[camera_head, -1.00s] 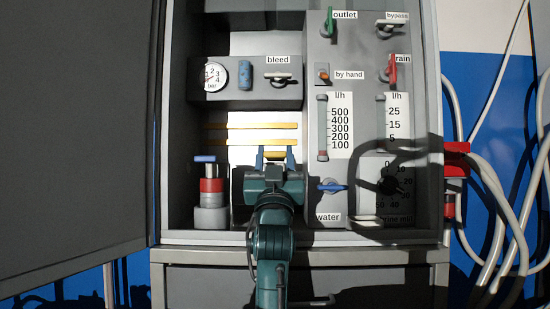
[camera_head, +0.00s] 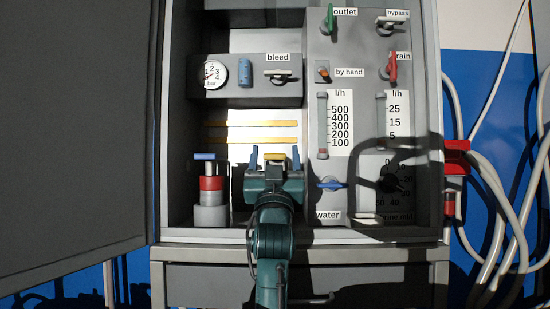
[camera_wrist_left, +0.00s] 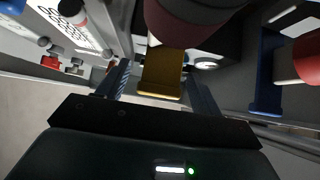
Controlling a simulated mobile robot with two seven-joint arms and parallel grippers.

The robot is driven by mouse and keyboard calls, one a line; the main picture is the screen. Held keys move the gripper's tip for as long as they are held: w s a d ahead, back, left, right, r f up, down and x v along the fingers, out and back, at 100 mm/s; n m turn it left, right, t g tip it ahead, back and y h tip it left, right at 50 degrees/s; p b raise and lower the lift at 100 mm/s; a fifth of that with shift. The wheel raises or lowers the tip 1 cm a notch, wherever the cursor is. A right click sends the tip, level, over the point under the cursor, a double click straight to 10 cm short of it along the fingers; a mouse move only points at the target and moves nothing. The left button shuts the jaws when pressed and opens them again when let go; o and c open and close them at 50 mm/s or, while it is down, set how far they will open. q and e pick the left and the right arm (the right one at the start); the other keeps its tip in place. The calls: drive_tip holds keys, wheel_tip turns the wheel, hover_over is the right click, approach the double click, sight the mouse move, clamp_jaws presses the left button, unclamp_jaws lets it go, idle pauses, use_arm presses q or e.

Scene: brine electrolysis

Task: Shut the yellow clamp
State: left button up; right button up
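The yellow clamp shows as a short yellow tab (camera_head: 274,156) low in the cabinet, just beyond my left gripper. In the wrist view it is a yellow plate (camera_wrist_left: 161,72) below a dark rounded body. My left gripper (camera_head: 274,158) is open, with one blue fingertip on each side of the tab. In the wrist view its fingers (camera_wrist_left: 160,90) stand apart from the tab's edges, with a gap on both sides. My gripper and wrist hide what lies under the tab in the head view. My right gripper is not in view.
A column with a red band (camera_head: 211,183) and blue handle stands to the left. A blue water valve (camera_head: 331,185) is close on the right. Two yellow strips (camera_head: 249,124) lie behind. The open cabinet door (camera_head: 75,140) fills the left; hoses (camera_head: 500,190) hang right.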

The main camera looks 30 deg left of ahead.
use_arm(q)
drive_tip(key=shift+s+f, duration=0.1)
drive_tip(key=s+d, duration=0.6)
drive_tip(key=s, duration=0.4)
drive_tip(key=shift+s+d+f+b, duration=0.3)
drive_tip(key=shift+s+d, duration=0.05)
drive_tip(key=shift+s, duration=0.05)
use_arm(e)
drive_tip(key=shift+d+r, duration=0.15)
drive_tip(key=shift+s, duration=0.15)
